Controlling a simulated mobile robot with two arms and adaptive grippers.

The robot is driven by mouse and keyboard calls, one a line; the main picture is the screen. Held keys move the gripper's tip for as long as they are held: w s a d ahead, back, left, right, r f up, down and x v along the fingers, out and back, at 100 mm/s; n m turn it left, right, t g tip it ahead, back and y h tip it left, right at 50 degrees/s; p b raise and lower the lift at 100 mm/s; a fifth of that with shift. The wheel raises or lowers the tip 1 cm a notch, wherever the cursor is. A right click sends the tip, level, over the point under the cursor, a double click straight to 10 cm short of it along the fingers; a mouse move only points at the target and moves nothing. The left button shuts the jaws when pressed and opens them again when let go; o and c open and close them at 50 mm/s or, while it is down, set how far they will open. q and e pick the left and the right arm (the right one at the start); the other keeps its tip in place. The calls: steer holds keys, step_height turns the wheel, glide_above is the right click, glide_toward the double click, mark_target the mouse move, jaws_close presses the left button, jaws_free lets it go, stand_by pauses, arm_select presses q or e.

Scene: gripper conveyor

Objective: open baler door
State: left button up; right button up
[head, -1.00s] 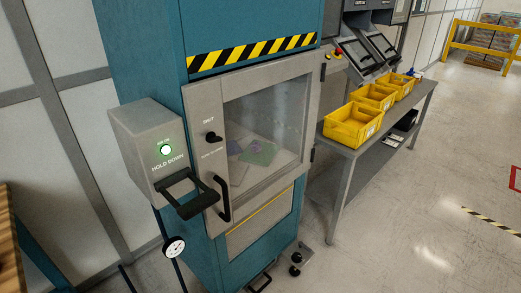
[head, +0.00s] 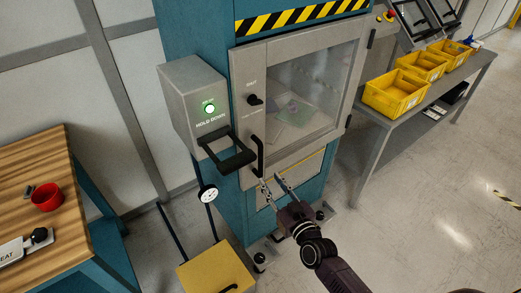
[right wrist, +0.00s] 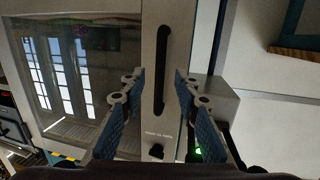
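The baler (head: 190,25) is a teal cabinet with a grey-framed door (head: 242,85) that has a clear window and appears closed. A black vertical door handle (head: 258,156) is at the door's lower left, and a black knob (head: 255,100) sits above it. My right gripper (head: 272,184) is open and empty, just below and in front of the handle. In the right wrist view the handle (right wrist: 162,70) lies ahead, between the directions of the two open fingers (right wrist: 152,88), and looks apart from them. Coloured sheets (head: 291,109) lie behind the window. My left gripper is out of view.
A grey box with a green light (head: 209,108) and a black hold-down bar (head: 231,160) juts out left of the handle. Yellow bins (head: 396,95) stand on a bench at right.

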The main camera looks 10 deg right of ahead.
steer(key=t, duration=0.1)
glide_toward(262, 156)
steer(key=w, duration=0.5)
steer(key=w+a, duration=0.1)
steer(key=w, duration=0.2)
steer(key=w+a, duration=0.1)
steer(key=w, duration=0.1)
steer(key=shift+w, duration=0.3)
steer(key=shift+c, duration=0.4)
jaws_close()
